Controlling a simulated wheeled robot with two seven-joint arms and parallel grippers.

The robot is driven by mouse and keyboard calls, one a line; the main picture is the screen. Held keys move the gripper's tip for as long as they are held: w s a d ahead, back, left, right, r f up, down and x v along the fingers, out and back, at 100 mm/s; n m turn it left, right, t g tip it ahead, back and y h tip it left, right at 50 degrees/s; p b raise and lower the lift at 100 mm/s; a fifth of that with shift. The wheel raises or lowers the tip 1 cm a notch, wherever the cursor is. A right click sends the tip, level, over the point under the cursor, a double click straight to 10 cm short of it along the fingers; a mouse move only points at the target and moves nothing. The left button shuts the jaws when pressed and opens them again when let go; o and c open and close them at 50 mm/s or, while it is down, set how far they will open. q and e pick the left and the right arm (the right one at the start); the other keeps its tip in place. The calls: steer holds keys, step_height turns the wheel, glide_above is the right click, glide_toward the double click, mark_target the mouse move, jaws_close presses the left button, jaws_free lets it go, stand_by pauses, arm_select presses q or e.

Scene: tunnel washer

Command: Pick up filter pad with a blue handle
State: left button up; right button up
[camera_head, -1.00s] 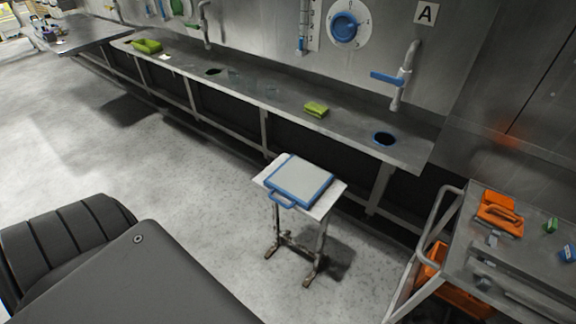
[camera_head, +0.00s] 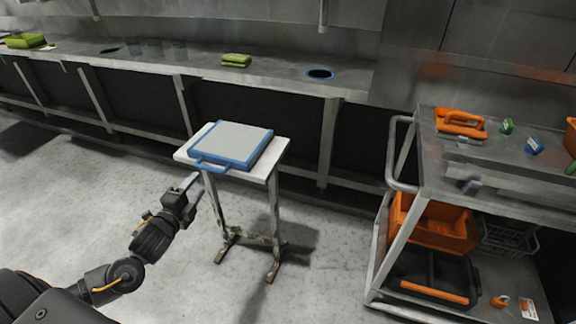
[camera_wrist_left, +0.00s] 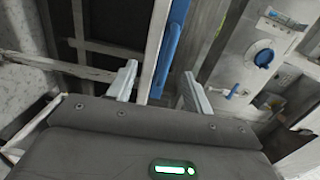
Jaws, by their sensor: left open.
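The filter pad (camera_head: 235,141) is a flat pale square in a blue frame with a blue handle (camera_head: 209,165) on its near left edge. It lies on a small white-topped stand (camera_head: 275,159). My left gripper (camera_head: 187,186) is open and empty, just left of and a little below the handle, apart from it. In the left wrist view my open fingers (camera_wrist_left: 158,88) show on either side of a blue strip (camera_wrist_left: 171,45), which seems to be part of the pad or its handle. My right gripper is not in view.
A long steel counter (camera_head: 290,72) runs behind the stand, with a green sponge (camera_head: 236,60) and a dark round hole (camera_head: 319,73). A metal cart (camera_head: 408,160) with orange tools (camera_head: 461,123) stands to the right. The floor before the stand is clear.

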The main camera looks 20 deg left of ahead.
mark_target(208, 170)
arm_select(q)
steer(key=w, duration=0.4)
steer(key=w+r, duration=0.1)
steer(key=w, duration=0.1)
steer(key=shift+w+b, duration=0.1)
steer(key=shift+b, duration=0.25)
steer(key=w, duration=0.3)
steer(key=shift+w+r, duration=0.1)
steer(key=shift+w, duration=0.7)
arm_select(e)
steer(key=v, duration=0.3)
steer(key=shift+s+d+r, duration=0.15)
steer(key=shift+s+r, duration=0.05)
arm_select(q)
steer(key=shift+s, duration=0.1)
steer(key=c, duration=1.1)
jaws_close()
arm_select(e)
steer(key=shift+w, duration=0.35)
